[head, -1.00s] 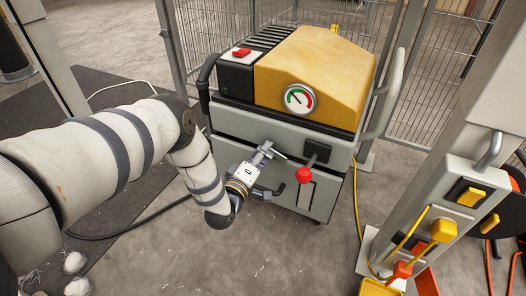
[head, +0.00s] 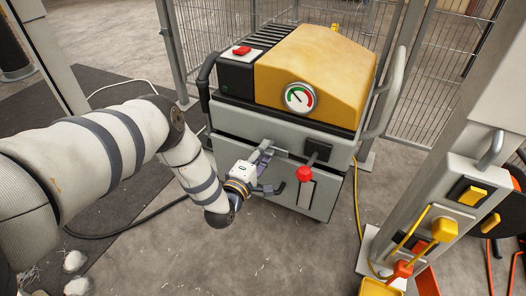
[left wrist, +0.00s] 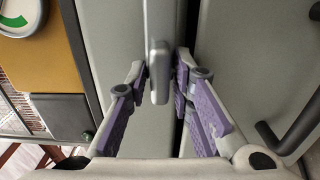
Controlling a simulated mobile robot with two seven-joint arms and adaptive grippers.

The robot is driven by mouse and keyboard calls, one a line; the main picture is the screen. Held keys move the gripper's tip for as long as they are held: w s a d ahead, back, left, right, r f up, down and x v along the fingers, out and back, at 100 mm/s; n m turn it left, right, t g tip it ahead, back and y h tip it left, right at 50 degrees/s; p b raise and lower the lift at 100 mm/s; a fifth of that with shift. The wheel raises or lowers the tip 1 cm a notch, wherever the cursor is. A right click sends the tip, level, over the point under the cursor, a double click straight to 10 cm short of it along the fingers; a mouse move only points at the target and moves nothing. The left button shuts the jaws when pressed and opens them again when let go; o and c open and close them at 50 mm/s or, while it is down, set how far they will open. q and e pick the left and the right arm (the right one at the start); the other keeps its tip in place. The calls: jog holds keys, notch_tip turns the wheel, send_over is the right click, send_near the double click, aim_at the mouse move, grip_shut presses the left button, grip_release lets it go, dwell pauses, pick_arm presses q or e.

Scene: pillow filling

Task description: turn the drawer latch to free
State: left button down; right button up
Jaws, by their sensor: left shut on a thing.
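The drawer latch (head: 281,153) is a grey bar near the top of the machine's grey front, at the seam above the drawer (head: 232,149). It also shows in the left wrist view (left wrist: 159,45), its rounded end between my purple-padded fingers. My left gripper (head: 264,158) is shut on the latch bar; in the left wrist view its fingertips (left wrist: 163,75) lie on both sides of it. The gripper hides part of the latch in the head view. The drawer front sits flush, with a dark handle (left wrist: 288,130) below the latch. My right gripper is not in view.
A red-knobbed lever (head: 304,174) on a black block (head: 318,151) sits close right of the latch. A gauge (head: 299,97) is on the yellow hood (head: 317,65) above. A control post (head: 452,190) stands right. A yellow cable (head: 356,205) lies on the floor.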

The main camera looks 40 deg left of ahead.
pick_arm(q)
jog(key=shift+d+f, duration=0.1)
jog(key=shift+d, duration=0.05)
jog(key=c, duration=1.6)
grip_release()
jog(key=shift+s, duration=0.1)
jog(key=v, duration=1.2)
